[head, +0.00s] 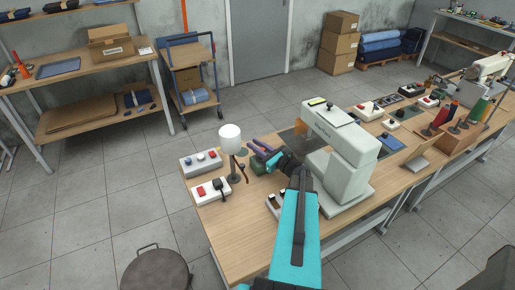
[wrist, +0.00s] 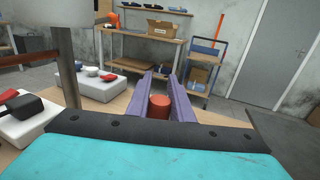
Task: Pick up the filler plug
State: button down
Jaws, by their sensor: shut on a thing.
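My gripper (head: 251,147) reaches over the wooden workbench, just left of the white sewing machine. In the wrist view its two purple fingers (wrist: 160,98) stand on either side of a short red cylinder, which I take to be the filler plug (wrist: 159,106). The fingers are shut on the plug, and its round top shows between them. Its lower part is hidden by the gripper's dark edge. I cannot make out the plug in the head view.
The white sewing machine (head: 338,145) stands close to the right of my arm. A white cylinder on a stand (head: 230,138) is close to the left. A small dark green object (head: 258,166) sits below the gripper.

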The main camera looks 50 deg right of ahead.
notch_tip(320, 180, up, 10)
jog(key=b, duration=0.2)
jog(key=shift+f+b, duration=0.2)
jog(key=shift+b, duration=0.15)
dwell(0.7)
jog(key=shift+r, duration=0.1)
